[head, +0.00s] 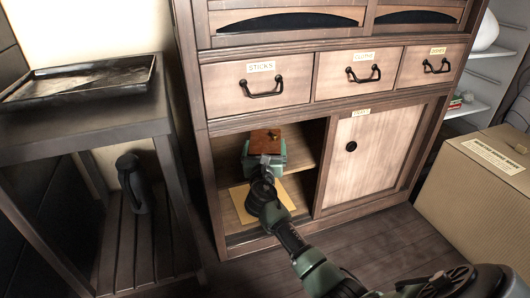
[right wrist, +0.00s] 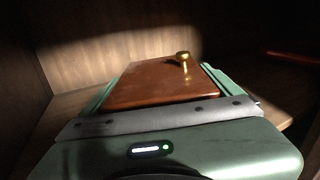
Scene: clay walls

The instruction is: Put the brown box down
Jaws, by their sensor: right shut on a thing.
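The brown box (head: 264,140) is a small reddish-brown wooden box with a small brass knob on its face. My right gripper (head: 264,160) reaches into the open left compartment of the cabinet and is shut on the box. In the right wrist view the box (right wrist: 160,84) lies between the two green fingers (right wrist: 165,80), with the knob (right wrist: 183,57) near its far end. Whether the box touches the shelf board below is hidden by the gripper. My left gripper is not in view.
The compartment has an upper shelf (head: 296,152) and a yellowish mat (head: 240,205) on its floor. A sliding door (head: 365,155) closes the right half. Labelled drawers (head: 258,82) sit above. A cardboard box (head: 480,185) stands at right, a dark side table (head: 85,125) at left.

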